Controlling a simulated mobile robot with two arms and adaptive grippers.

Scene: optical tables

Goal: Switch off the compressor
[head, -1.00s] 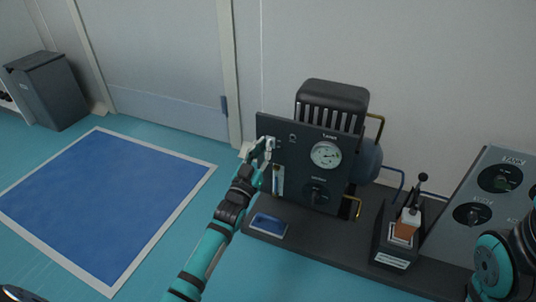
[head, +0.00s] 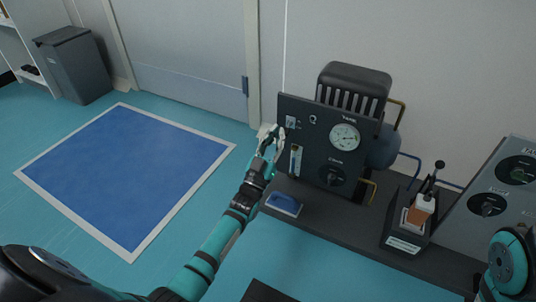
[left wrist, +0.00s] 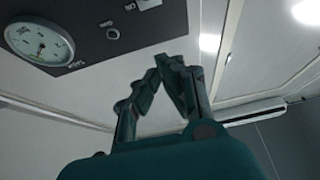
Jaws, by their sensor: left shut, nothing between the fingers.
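The compressor (head: 310,140) is a dark upright panel with a round white gauge (head: 345,137), a black knob (head: 331,176) and a ribbed black housing (head: 354,82) behind it. A small pale switch (head: 291,122) sits at the panel's upper left. Its position is too small to read. My left gripper (head: 272,136) is shut and empty, just left of the panel's edge, apart from the switch in the picture. In the left wrist view its fingertips (left wrist: 168,62) meet below the panel, with the gauge (left wrist: 39,43) and part of the switch (left wrist: 148,3) above. My right gripper is out of view.
A blue tray (head: 284,205) lies on the dark base before the panel. A lever unit (head: 409,233) and a sloped grey control panel (head: 500,200) stand to the right. A blue floor mat (head: 125,175) with a pale border and a grey bin (head: 75,65) are at left.

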